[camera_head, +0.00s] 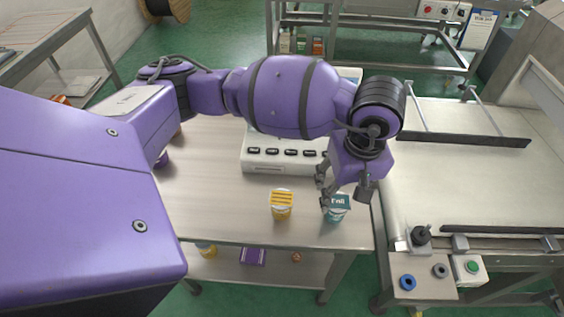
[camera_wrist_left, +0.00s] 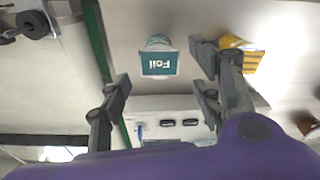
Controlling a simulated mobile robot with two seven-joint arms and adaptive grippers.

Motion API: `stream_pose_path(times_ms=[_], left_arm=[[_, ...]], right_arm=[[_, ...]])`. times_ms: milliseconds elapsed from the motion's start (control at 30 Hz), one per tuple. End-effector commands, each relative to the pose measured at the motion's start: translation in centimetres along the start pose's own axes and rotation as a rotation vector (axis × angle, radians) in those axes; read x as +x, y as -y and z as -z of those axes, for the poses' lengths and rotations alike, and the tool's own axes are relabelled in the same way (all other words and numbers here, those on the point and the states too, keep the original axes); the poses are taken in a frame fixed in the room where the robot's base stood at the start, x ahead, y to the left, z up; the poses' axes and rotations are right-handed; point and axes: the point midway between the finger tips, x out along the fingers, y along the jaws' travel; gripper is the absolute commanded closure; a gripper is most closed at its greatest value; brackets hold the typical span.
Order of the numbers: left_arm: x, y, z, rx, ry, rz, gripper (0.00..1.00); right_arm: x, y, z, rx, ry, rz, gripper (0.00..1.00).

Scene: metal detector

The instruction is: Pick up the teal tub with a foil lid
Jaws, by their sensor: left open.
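The teal tub with a foil lid (camera_head: 337,208) stands upright near the right end of the metal table, its square lid marked "Foil". In the left wrist view the tub (camera_wrist_left: 158,58) shows beyond and between the fingers. My left gripper (camera_head: 343,192) is open and empty, pointing down close above the tub, with its fingers partly in front of it. In the left wrist view the gripper (camera_wrist_left: 160,90) has its fingers spread apart. I cannot tell whether any finger touches the tub. My right gripper is not in view.
A yellow tub with a striped lid (camera_head: 281,203) stands left of the teal tub; it also shows beside a finger in the left wrist view (camera_wrist_left: 245,58). A white device with buttons (camera_head: 275,158) is behind. A conveyor (camera_head: 460,180) is at the right. The table's front left (camera_head: 215,215) is bare.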

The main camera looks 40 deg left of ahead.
Motion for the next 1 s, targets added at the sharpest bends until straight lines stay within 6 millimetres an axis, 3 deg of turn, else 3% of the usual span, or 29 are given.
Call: stream_pose_path(times_ms=[533, 867, 1000], left_arm=[[6.6, -0.6, 0.2, 0.002, -0.011, 0.002, 0.41], [7.3, -0.7, 0.2, 0.003, -0.013, -0.002, 0.41], [7.3, -0.8, 0.2, 0.002, -0.013, -0.002, 0.6]], right_arm=[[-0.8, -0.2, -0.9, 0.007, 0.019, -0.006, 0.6], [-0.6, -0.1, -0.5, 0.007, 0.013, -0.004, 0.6], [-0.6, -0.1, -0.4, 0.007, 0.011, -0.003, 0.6]])
